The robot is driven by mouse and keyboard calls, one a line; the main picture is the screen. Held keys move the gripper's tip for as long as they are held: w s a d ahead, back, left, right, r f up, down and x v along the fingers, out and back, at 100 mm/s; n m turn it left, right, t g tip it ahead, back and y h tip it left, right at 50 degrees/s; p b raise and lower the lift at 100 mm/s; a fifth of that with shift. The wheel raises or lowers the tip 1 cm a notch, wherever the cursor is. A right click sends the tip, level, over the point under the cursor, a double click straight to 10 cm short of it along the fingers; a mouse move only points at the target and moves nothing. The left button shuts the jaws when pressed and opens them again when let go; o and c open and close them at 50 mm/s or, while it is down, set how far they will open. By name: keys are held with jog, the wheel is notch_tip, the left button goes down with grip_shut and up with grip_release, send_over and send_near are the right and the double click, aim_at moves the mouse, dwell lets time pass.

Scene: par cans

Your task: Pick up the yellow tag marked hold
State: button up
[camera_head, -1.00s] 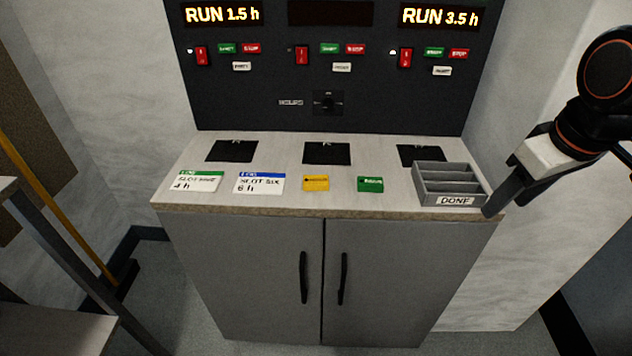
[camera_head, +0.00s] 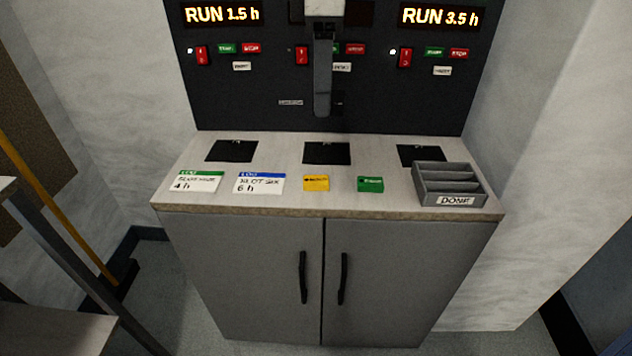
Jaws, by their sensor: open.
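The yellow tag (camera_head: 316,183) lies flat on the light countertop near its front edge, between a white card with a blue top and a green tag. Its print is too small to read. My gripper (camera_head: 323,112) hangs pointing down in front of the dark panel, above the tag and apart from it. I see its fingers nearly edge-on, so the gap between them does not show. It is open, and nothing shows in it. It hides part of the middle display and controls.
The green tag (camera_head: 370,185) lies right of the yellow one. The blue-topped card (camera_head: 259,183) and a green-topped card (camera_head: 195,181) lie left. A grey tray marked DONE (camera_head: 449,200) stands at the counter's right end. Black squares (camera_head: 327,153) lie behind. The panel (camera_head: 240,105) rises at the back.

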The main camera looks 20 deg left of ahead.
send_near(316, 179)
notch_tip(316, 179, down, 8)
dwell(0.9)
jog(key=shift+c, duration=0.5)
jog(key=c, duration=1)
